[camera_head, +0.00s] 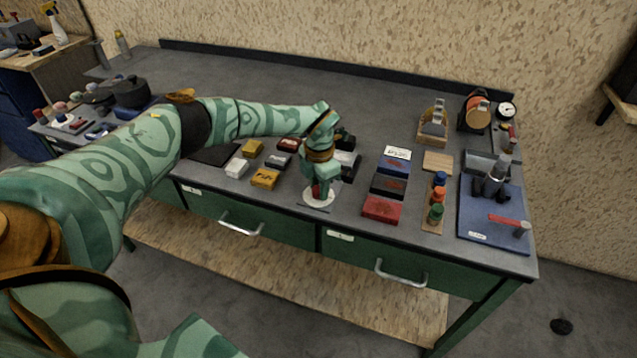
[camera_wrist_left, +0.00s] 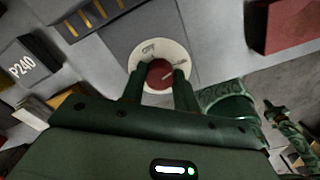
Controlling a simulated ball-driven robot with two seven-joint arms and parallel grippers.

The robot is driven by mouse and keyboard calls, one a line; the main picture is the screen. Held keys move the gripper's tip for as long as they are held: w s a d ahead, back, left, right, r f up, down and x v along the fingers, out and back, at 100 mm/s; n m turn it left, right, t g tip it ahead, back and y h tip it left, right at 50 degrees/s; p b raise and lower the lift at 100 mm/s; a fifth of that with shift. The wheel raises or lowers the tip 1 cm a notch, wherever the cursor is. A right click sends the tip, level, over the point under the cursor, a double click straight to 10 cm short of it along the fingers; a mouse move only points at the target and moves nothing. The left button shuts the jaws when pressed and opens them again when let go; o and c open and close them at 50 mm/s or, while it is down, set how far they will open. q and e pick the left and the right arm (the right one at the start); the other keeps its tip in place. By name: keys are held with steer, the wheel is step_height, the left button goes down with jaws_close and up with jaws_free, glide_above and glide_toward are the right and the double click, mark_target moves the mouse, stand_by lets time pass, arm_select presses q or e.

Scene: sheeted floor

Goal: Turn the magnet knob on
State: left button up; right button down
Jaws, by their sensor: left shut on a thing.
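The magnet knob (camera_wrist_left: 159,74) is a round dark red knob on a pale round dial, seen in the left wrist view. In the head view the white dial (camera_head: 322,196) lies near the bench's front edge, and the red knob shows only in part below my gripper. My left gripper (camera_head: 318,187) reaches down onto the knob from above. In the left wrist view my left gripper (camera_wrist_left: 158,84) has its two dark fingers on either side of the knob, shut on it. My right gripper is not in view.
Small yellow, white and dark blocks (camera_head: 265,178) lie left of the dial. Red, dark and blue boxes (camera_head: 382,208) stand to its right. Farther right are colored bottles (camera_head: 436,213) and a blue board (camera_head: 480,225). The back middle of the bench (camera_head: 270,85) is clear.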

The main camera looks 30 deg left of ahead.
arm_select(q)
steer(key=shift+r+m, duration=0.1)
steer(key=shift+m, duration=1.5)
steer(key=o, duration=1)
step_height(320, 180, up, 16)
steer(key=p, duration=0.4)
steer(key=shift+r, duration=0.1)
